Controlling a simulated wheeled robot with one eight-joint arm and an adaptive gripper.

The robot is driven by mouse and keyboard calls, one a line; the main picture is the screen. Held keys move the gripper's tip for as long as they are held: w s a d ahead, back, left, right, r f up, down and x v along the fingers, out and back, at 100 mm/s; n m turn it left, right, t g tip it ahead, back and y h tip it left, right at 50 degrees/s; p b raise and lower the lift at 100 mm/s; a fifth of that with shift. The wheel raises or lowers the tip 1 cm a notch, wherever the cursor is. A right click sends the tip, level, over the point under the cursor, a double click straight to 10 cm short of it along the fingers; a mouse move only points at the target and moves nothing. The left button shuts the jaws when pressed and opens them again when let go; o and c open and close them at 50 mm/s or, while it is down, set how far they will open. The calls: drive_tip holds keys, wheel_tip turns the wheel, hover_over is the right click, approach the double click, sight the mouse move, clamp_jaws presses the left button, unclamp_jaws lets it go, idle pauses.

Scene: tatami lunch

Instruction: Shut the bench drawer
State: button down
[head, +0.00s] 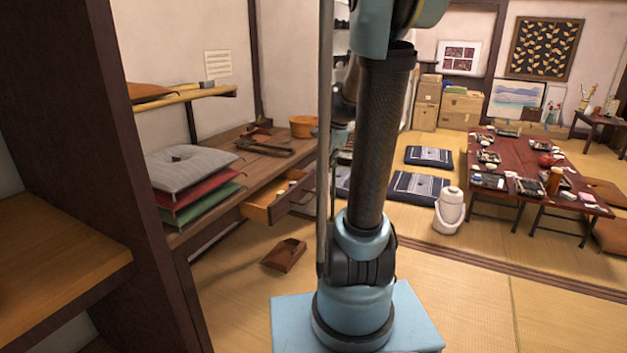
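The bench (228,196) is a long brown wooden worktop along the left wall. Its drawer (262,213) stands pulled out at the front, and its open inside shows with some small pale items in it. The drawer's dark front (303,189) faces right, towards my arm. My arm rises through the middle of the head view and hides part of what is behind it. My gripper is not in view, so its state and its distance from the drawer do not show.
Stacked cushions (193,167) lie on the bench's near end. A brown wooden dustpan-like object (284,255) lies on the tatami below the drawer. A white flask (449,211) stands right of my arm. A set low table (522,150) stands farther right. Open tatami lies in front.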

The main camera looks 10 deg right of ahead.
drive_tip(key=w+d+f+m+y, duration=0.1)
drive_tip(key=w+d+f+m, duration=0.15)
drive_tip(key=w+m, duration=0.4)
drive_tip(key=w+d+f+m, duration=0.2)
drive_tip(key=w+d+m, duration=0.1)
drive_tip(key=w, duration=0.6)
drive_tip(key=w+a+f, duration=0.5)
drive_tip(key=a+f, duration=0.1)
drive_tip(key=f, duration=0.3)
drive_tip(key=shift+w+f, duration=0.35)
